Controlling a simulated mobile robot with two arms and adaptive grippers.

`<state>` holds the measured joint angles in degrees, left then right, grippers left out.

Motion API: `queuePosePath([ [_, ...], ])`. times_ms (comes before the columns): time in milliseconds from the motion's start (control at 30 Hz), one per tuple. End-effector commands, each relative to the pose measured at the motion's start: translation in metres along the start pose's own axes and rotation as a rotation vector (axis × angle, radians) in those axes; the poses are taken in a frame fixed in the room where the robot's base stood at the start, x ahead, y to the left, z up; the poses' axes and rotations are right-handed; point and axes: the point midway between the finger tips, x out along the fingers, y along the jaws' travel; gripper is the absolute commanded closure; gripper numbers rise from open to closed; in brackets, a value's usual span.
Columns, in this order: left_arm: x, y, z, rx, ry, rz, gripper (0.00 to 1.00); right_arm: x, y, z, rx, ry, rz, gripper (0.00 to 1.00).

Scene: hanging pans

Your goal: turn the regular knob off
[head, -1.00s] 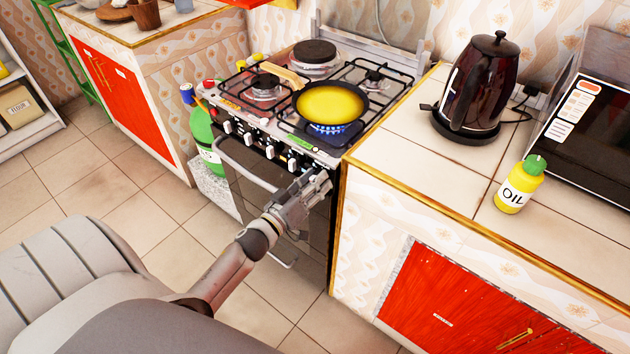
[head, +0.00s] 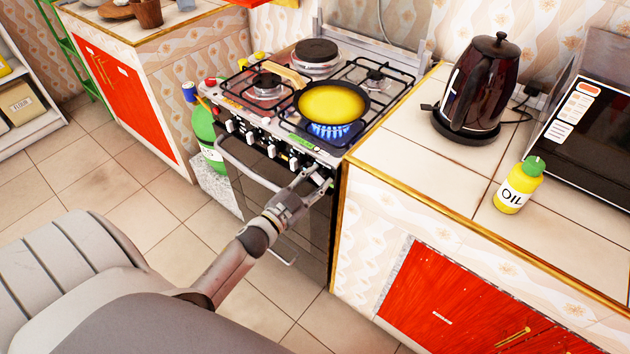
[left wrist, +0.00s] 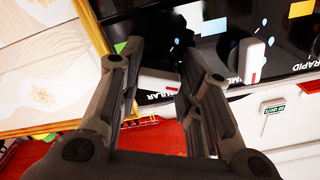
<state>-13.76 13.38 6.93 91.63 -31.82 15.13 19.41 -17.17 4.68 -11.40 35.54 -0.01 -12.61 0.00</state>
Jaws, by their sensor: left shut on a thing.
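The stove (head: 228,100) stands at the middle of the head view with a row of white knobs along its front. My left gripper (head: 318,180) is at the right end of that row. In the left wrist view my left gripper (left wrist: 158,72) has one finger on each side of the white regular knob (left wrist: 158,84) and is shut on it. Part of the label "...ULAR" shows beside it. The fingers hide some of the knob. A blue flame (head: 331,131) burns under the pan (head: 356,115) with yellow contents. My right gripper is not in view.
Another white knob (left wrist: 250,60) with a red mark is close to the fingers. The oven handle (head: 236,170) runs below the knobs. The tiled counter (head: 410,150) to the right holds a kettle (head: 485,85) and an oil bottle (head: 518,187).

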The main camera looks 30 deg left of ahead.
Motion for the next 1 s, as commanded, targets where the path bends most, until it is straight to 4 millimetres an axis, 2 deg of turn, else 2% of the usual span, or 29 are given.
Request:
queuePosePath([
  [1000,0.000,-0.003,-0.001,0.926,0.000,0.001,0.91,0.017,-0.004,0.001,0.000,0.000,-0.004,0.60],
])
